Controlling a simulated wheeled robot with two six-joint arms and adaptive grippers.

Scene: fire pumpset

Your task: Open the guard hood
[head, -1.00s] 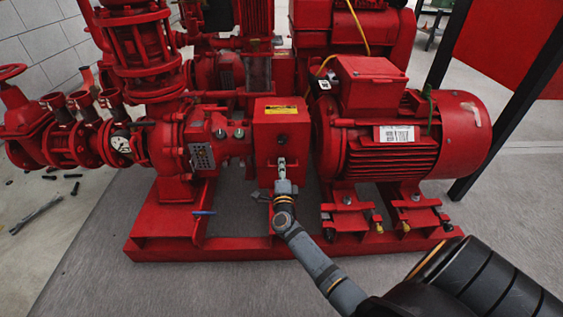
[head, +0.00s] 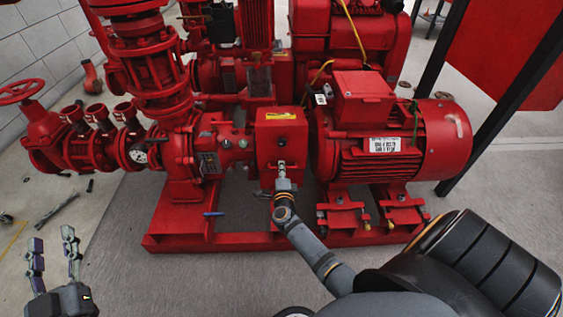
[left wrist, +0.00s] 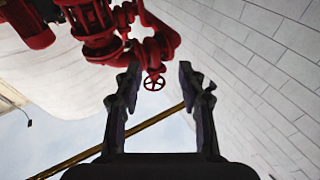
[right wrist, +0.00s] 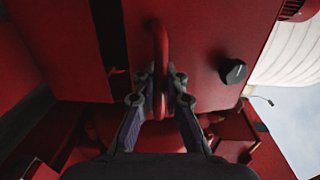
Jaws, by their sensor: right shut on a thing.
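The guard hood (head: 268,142) is a red box with a yellow label, between the pump (head: 185,160) and the motor (head: 440,150). Its red handle (right wrist: 161,50) shows between my right fingers in the right wrist view. My right gripper (right wrist: 161,92) is shut on this handle; in the head view the gripper (head: 282,172) is at the hood's front face. I cannot tell whether the hood has lifted. My left gripper (head: 52,240) is open and empty at the lower left, away from the hood; its spread fingers show in the left wrist view (left wrist: 158,85).
A black knob (right wrist: 234,72) is on the red surface beside the handle. The red base frame (head: 240,241) runs under the pump and motor. A blue-handled lever (head: 213,214) sticks out at the front. Tools (head: 58,208) lie on the floor at the left.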

